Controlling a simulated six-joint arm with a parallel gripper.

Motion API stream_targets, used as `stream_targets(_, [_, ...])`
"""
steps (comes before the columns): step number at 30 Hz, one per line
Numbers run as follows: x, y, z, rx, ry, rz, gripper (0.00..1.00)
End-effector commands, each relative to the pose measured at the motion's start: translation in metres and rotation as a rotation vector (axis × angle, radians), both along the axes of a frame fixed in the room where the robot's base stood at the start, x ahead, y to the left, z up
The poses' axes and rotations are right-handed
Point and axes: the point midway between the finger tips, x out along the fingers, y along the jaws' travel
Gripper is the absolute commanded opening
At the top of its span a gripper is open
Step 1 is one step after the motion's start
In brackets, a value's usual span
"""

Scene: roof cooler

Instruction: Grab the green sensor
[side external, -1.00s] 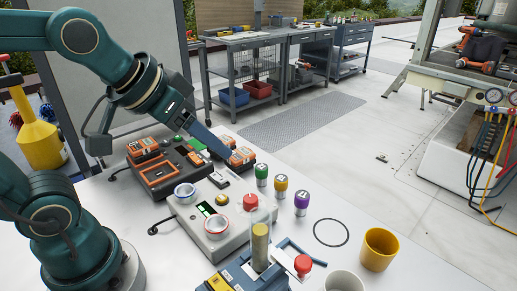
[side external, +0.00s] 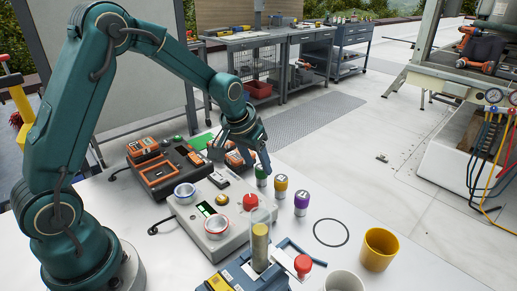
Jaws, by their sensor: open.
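The green sensor (side external: 261,182) is a small upright cylinder with a green top and a pale lower part. It stands on the white table, leftmost in a row with the yellow sensor (side external: 280,184) and the purple sensor (side external: 301,203). My gripper (side external: 242,156) is open, pointing down, above and to the left of the green sensor. Its right finger overlaps the top of the green sensor in the picture; whether they touch, I cannot tell. The gripper looks empty.
A grey device with a red button (side external: 250,201) stands in front of the sensors. An orange-and-black charger (side external: 160,172) is at the left. A blue fixture with a clear tube (side external: 261,232), a black ring (side external: 331,232) and a yellow cup (side external: 379,248) are nearer.

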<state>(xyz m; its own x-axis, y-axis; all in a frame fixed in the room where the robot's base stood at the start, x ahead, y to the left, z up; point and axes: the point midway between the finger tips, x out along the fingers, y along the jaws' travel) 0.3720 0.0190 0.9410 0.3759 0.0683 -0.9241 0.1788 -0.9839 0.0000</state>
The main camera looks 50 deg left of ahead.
Motion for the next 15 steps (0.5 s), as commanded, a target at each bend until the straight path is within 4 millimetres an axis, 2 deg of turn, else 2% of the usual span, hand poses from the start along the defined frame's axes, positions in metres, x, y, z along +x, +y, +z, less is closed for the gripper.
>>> stream_targets(9, [0.012,0.003,-0.032,-0.001,0.003,0.001,0.56])
stream_targets(15, [0.017,0.004,-0.042,0.0,0.0,0.001,0.56])
